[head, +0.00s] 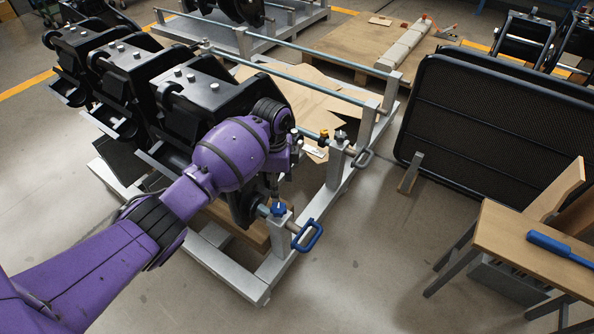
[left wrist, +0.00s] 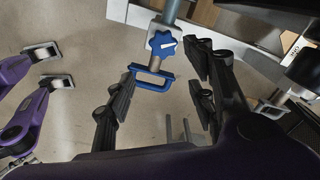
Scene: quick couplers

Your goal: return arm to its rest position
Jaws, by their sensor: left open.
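My purple left arm reaches in from the left in the head view, and its gripper (head: 273,180) points down beside a metal rack (head: 333,180). The arm partly hides the gripper there. In the left wrist view the left gripper (left wrist: 160,68) has its two black fingers spread apart, with no object clamped between them. A blue star knob (left wrist: 164,43) and a blue loop handle (left wrist: 151,80) on the rack's rod end show between and beyond the fingers. The knob (head: 278,208) and handle (head: 308,236) also show in the head view, just below the gripper. My right gripper is not seen.
Black quick couplers (head: 205,92) hang on the rack behind my forearm. A second clamp with a grey handle (head: 362,158) sits on the rack's other rod. Floor between rack and table is clear.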

